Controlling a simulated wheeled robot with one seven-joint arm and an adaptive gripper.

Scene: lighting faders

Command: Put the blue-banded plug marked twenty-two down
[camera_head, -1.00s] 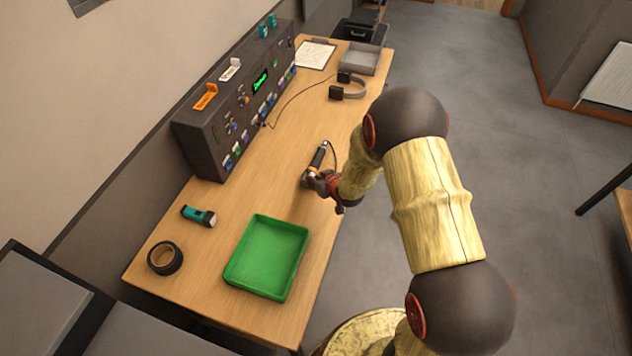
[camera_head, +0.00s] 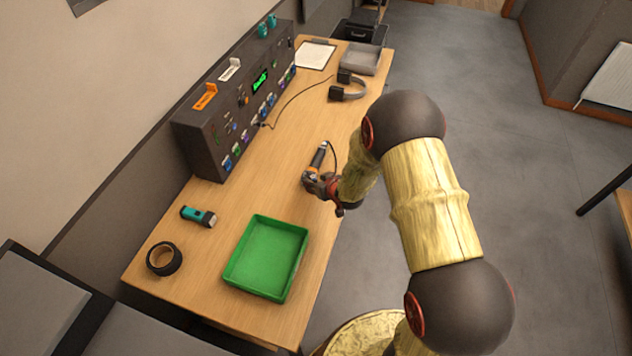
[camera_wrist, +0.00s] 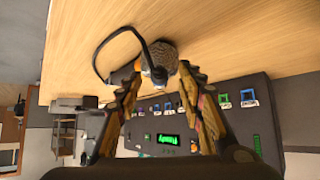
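A row of small plugs or faders with coloured parts, several of them blue (camera_head: 227,162), lines the lower front of the dark console (camera_head: 196,150). Blue ones also show in the wrist view (camera_wrist: 248,98). Their numbers are too small to read, so I cannot tell which is twenty-two. My gripper (camera_head: 314,180) is low over the table, apart from the console and facing it. In the wrist view its two fingers (camera_wrist: 160,82) stand apart. A rounded grey thing (camera_wrist: 163,56) with a black cable shows between or just beyond the fingertips; contact is unclear.
A black-and-orange rod-like thing (camera_head: 318,158) is right by my gripper. A green tray (camera_head: 240,288), a teal torch (camera_head: 198,216) and black tape (camera_head: 164,258) are at the near end. A headset (camera_head: 350,92), grey tray (camera_head: 360,60) and clipboard (camera_head: 315,54) are farther back.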

